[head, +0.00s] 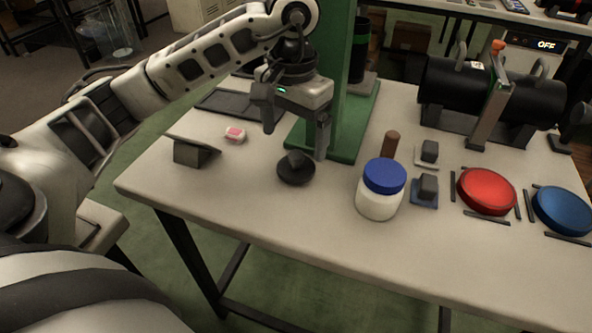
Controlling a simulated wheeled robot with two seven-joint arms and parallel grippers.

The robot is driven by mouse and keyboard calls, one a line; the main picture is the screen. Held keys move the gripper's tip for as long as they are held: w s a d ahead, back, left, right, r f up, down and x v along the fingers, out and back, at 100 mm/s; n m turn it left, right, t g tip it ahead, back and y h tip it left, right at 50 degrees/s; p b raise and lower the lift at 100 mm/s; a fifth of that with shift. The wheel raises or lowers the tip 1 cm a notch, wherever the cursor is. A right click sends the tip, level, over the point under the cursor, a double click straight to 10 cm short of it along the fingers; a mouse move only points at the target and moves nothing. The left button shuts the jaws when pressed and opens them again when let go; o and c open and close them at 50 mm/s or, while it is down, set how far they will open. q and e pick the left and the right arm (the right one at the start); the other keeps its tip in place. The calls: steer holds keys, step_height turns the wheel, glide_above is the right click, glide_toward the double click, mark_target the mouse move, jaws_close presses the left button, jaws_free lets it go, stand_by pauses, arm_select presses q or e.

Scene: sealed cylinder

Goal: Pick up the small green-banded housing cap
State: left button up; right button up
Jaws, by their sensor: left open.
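A small black round cap with a block-like knob (296,170) lies on the table near its front edge. I cannot make out a green band on it. My left gripper (294,146) hangs over this cap, pointing down, with its fingers apart and nothing between them. Its fingertips look a little above the knob; the exact gap is hard to judge. My right gripper is not in view.
A green post (340,75) stands close behind my left gripper. A white jar with a blue lid (381,190), knobbed blocks (427,190), a brown peg (390,143), a red disc (486,191) and a blue disc (562,211) stand to the right. A pink-and-white block (235,135) lies left.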

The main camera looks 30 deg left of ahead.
mark_target(296, 154)
arm_select(q)
steer(key=shift+w+d+f, duration=0.1)
steer(key=shift+f, duration=1.4)
steer(key=shift+w+f, duration=0.1)
steer(key=shift+f, duration=1.35)
steer(key=c, duration=1.1)
